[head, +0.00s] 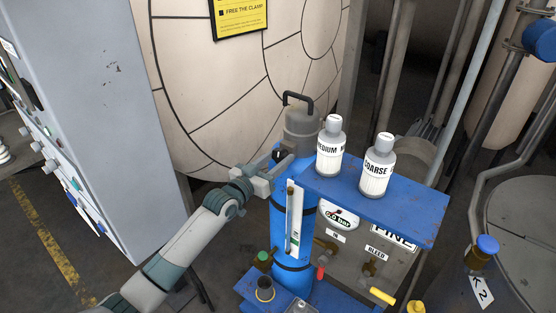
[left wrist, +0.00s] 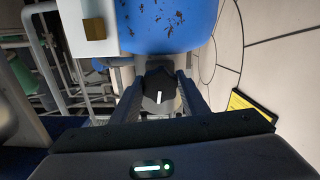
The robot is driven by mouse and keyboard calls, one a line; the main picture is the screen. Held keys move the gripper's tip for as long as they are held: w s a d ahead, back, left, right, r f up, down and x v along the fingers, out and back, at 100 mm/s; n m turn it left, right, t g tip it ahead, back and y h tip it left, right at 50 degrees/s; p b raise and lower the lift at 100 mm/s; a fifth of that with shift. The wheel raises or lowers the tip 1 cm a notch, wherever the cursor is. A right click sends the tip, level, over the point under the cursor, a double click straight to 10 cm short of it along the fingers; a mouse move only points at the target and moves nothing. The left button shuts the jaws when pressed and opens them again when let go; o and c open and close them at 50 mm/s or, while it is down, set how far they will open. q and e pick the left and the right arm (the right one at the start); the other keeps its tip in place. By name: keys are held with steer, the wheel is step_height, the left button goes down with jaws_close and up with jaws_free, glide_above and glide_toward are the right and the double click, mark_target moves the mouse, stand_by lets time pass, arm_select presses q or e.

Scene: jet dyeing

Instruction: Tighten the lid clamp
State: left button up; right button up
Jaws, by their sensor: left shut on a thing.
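The blue filter vessel (head: 289,238) stands upright with a grey lid (head: 301,121) that has a dark loop handle (head: 298,98) on top. My left gripper (head: 284,164) reaches in from the left to the vessel's upper side, just below the lid. In the left wrist view a dark clamp knob (left wrist: 158,88) with a white mark sits between the two fingers, and the gripper is shut on it. In the head view the gripper and vessel mostly hide the knob. My right gripper is in neither view.
A blue shelf (head: 408,209) right of the vessel carries a MEDIUM bottle (head: 330,150) and a COARSE bottle (head: 376,170), close to the lid. A grey cabinet (head: 105,90) stands left. A yellow sign (head: 239,15) hangs on the large cream tank (head: 210,90) behind.

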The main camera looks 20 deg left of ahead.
arm_select(q)
steer(key=m, duration=0.3)
steer(key=shift+b, duration=0.3)
steer(key=m, duration=0.3)
steer(key=shift+m, duration=0.4)
steer(key=m, duration=0.6)
steer(key=shift+a+b, duration=0.15)
steer(key=shift+b, duration=0.25)
steer(key=m, duration=0.5)
steer(key=shift+r, duration=0.15)
steer(key=m, duration=0.4)
steer(key=shift+m+p, duration=0.3)
steer(key=o, duration=1.1)
steer(key=shift+c, duration=0.2)
